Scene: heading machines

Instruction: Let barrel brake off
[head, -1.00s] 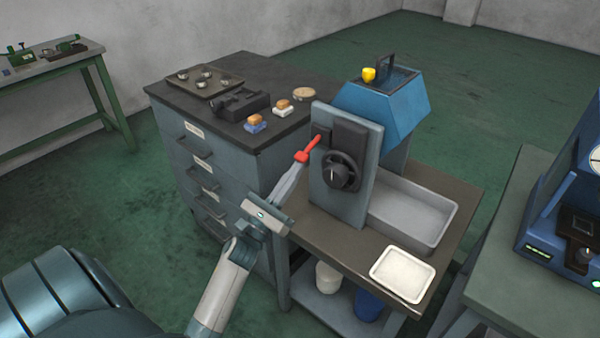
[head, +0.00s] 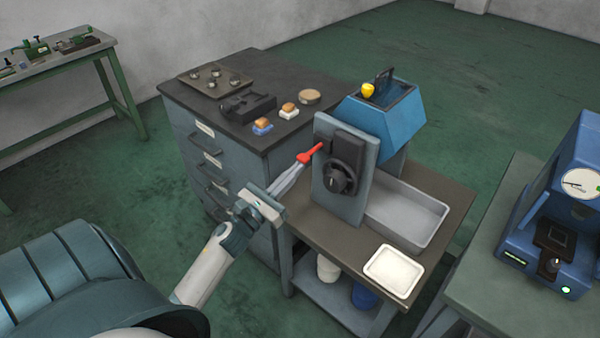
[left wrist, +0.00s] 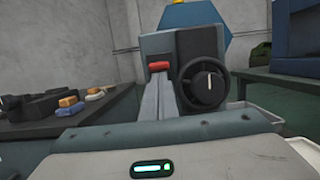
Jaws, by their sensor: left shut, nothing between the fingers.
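The blue barrel (head: 375,127) is mounted behind an upright grey panel (head: 330,207) on a brown-topped stand. A black round dial (head: 342,177) is on the panel's front. My left gripper (head: 298,170) is shut and empty, its fingertips right at the red handle. In the left wrist view the shut fingers (left wrist: 163,82) point at the red handle (left wrist: 160,66), with the dial (left wrist: 204,82) to their right. Whether they touch the handle cannot be told. My right gripper is out of view.
A grey tray (head: 432,238) and a white tray (head: 394,284) sit on the stand, right of the panel. A drawer cabinet (head: 265,165) holding several small items stands close on the left. A blue machine (head: 551,195) stands on a bench at right.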

